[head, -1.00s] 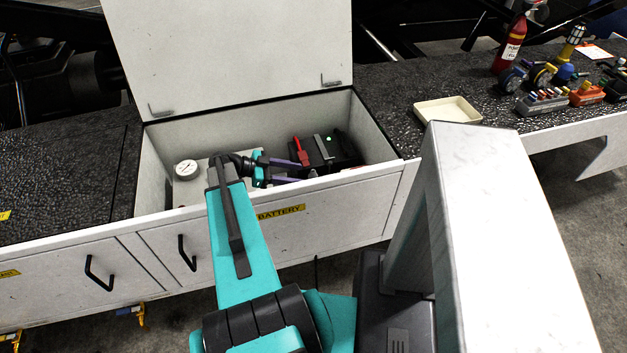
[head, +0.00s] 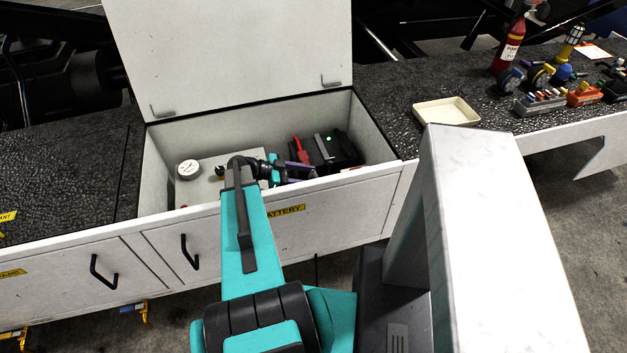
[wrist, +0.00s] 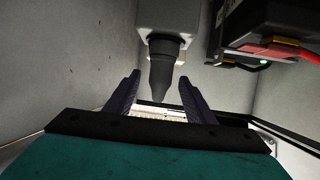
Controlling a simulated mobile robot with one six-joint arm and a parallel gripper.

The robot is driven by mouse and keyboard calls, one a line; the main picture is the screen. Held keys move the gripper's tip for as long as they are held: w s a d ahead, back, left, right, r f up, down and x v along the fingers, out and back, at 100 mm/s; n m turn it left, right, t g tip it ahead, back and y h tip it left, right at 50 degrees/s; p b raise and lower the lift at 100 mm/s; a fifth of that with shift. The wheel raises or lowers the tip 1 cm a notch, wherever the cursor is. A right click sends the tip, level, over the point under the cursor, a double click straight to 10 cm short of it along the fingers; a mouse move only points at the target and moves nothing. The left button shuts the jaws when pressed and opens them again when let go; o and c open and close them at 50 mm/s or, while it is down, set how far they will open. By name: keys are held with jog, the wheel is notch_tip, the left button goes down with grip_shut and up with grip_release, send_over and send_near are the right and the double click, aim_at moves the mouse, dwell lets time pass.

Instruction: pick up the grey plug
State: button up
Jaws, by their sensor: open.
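The plug (wrist: 163,68) shows in the wrist view as a dark grey tapered piece. Its wide end sits at a pale housing (wrist: 168,14), and its narrow end points toward my gripper. My gripper (wrist: 159,82) is open, with one dark purple finger on each side of the plug's narrow end. I see gaps on both sides, and cannot tell how deep the plug sits between the fingers. In the head view my gripper (head: 298,172) is inside the open white bin (head: 160,170). I cannot make out the plug there; my arm covers part of the bin.
A black unit with a red lever (head: 301,150) stands right of my gripper in the bin. A round gauge (head: 188,169) is at the left. The bin's front wall is close below my wrist, and its raised lid (head: 230,50) stands behind. A cream tray (head: 446,111) lies outside, right.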

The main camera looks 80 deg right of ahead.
grip_shut()
jog(key=shift+r, duration=0.1)
dwell(0.3)
notch_tip(320, 180, up, 10)
jog(key=b, duration=0.2)
jog(key=shift+b, duration=0.35)
dwell(0.7)
